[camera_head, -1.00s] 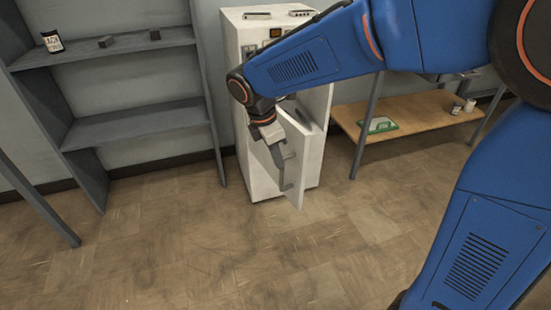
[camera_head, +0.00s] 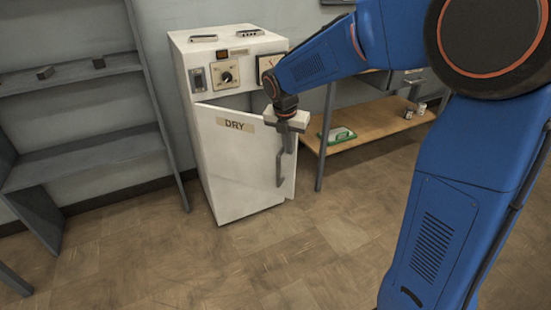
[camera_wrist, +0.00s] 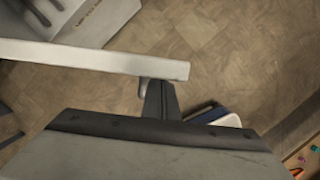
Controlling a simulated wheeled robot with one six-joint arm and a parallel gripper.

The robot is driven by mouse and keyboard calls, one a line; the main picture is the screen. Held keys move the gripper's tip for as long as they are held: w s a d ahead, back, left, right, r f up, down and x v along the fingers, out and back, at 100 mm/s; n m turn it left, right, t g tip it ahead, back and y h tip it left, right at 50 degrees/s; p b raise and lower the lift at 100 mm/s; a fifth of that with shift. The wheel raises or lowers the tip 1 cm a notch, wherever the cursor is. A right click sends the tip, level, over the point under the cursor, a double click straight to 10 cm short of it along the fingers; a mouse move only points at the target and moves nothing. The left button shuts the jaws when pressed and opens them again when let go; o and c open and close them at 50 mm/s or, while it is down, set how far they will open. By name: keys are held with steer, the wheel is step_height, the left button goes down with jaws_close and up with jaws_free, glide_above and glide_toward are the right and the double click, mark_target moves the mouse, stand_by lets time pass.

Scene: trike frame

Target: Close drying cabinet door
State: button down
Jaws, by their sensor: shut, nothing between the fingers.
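The white drying cabinet (camera_head: 232,50) stands against the wall in the head view. Its door (camera_head: 232,165), labelled DRY, is ajar, with a dark gap along its top edge. My gripper (camera_head: 287,146) is shut and empty, pointing down at the door's upper right edge, close to the handle's top. I cannot tell whether it touches the door or handle. In the wrist view, my shut fingers (camera_wrist: 161,100) are beside the end of a white strip (camera_wrist: 95,56), which looks like the door's top edge.
A grey shelf unit (camera_head: 90,160) stands left of the cabinet. A low wooden shelf (camera_head: 370,135) to the right carries a green and white item (camera_head: 341,135) and small containers (camera_head: 415,110). The floor (camera_head: 200,265) in front is clear.

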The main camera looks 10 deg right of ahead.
steer(key=w+d, duration=0.4)
steer(key=w, duration=0.7)
steer(key=w+d, duration=0.4)
steer(key=w, duration=0.8)
steer(key=shift+w, duration=0.25)
